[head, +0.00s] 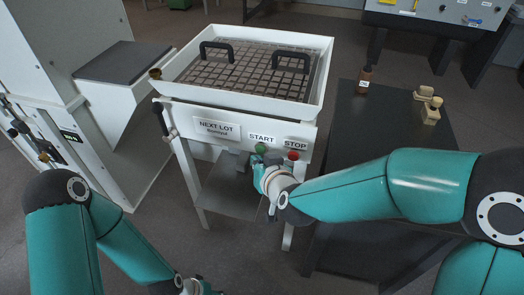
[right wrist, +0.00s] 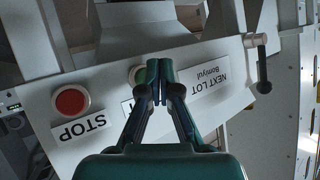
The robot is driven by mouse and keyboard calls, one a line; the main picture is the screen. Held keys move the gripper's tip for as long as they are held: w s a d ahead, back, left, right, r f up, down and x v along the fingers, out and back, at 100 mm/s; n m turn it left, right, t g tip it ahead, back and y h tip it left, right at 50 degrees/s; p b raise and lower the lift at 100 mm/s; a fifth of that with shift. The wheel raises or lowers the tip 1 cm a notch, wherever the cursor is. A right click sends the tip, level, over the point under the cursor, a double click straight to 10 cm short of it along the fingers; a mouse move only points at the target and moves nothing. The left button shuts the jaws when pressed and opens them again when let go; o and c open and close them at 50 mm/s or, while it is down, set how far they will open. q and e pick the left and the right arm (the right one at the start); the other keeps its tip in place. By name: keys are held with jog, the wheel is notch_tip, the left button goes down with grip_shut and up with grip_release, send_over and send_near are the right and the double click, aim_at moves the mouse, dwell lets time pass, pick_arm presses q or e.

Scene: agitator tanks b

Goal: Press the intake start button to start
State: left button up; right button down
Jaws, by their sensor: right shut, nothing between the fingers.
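The intake station has a white front panel (head: 215,140) under its tray. A green button (head: 261,148) sits below the START label (head: 262,137), with a red button (head: 293,155) below the STOP label (head: 295,145) to its right. My right gripper (head: 258,161) is at the panel just below the green button. In the right wrist view its fingers (right wrist: 158,70) are shut and empty, pointing at the panel. The red button (right wrist: 70,101) shows clear at the left.
A tray with a grid and two black handles (head: 290,60) tops the station. A NEXT LOT label (head: 217,128) and a side lever (head: 161,119) are left of the buttons. A dark table (head: 385,130) at right carries a brown bottle (head: 364,79) and small pieces.

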jog(key=shift+w+d, duration=0.15)
jog(key=shift+w, duration=0.25)
jog(key=shift+w+d, duration=0.15)
jog(key=shift+w, duration=0.3)
dwell(0.6)
jog(key=shift+r, duration=0.1)
jog(key=shift+s+a, duration=0.3)
jog(key=shift+s, duration=0.55)
jog(key=s, duration=0.1)
jog(key=s+a, duration=0.1)
jog(key=s, duration=0.2)
jog(key=shift+s+a, duration=0.25)
jog(key=shift+s, duration=0.15)
jog(key=shift+w, duration=0.1)
dwell(0.6)
